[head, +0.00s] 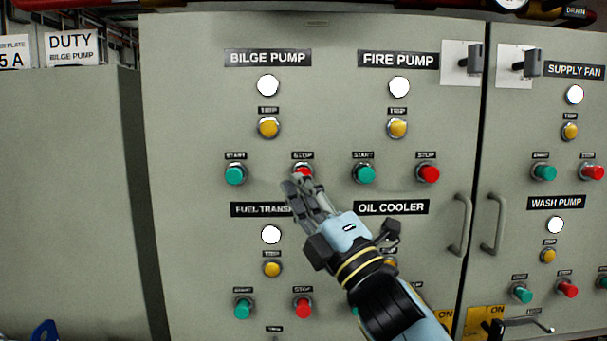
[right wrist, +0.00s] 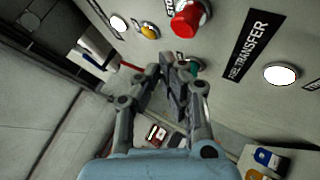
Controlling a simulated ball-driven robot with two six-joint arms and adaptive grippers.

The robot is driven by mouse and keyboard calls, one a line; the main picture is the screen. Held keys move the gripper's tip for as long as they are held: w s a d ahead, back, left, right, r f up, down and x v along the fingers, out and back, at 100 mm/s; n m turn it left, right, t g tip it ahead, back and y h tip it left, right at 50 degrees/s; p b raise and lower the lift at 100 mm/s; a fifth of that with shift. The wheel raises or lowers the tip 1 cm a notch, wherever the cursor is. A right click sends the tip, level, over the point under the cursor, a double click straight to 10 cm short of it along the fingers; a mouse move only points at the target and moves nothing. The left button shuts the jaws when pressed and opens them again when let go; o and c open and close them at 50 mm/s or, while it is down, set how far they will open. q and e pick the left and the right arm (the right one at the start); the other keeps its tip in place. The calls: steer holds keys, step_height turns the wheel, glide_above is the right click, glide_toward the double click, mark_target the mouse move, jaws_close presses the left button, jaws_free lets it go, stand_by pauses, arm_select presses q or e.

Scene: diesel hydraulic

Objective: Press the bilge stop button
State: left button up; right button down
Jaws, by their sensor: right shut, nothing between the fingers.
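The red bilge stop button (head: 303,171) is on the grey panel under the BILGE PUMP label (head: 268,58), right of the green start button (head: 235,174). My right gripper (head: 293,187) is shut and empty, its fingertips just below the stop button and overlapping its lower edge in the head view. In the right wrist view the red button (right wrist: 187,20) lies above the fingertips (right wrist: 168,62), with a visible gap in the picture. Fingers partly cover the green button (right wrist: 194,67) there. I cannot tell whether the fingertips touch the panel. My left gripper is not in view.
A yellow trip button (head: 268,128) and white lamp (head: 268,86) are above. FIRE PUMP controls with another red stop button (head: 428,174) are to the right. My right arm covers part of the FUEL TRANSFER label (head: 262,210) and oil cooler controls. Door handles (head: 461,225) stick out at right.

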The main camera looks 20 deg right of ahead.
steer(key=shift+s+a+p, duration=0.25)
steer(key=shift+s, duration=0.6)
steer(key=shift+s+a+p, duration=0.25)
steer(key=shift+s, duration=0.55)
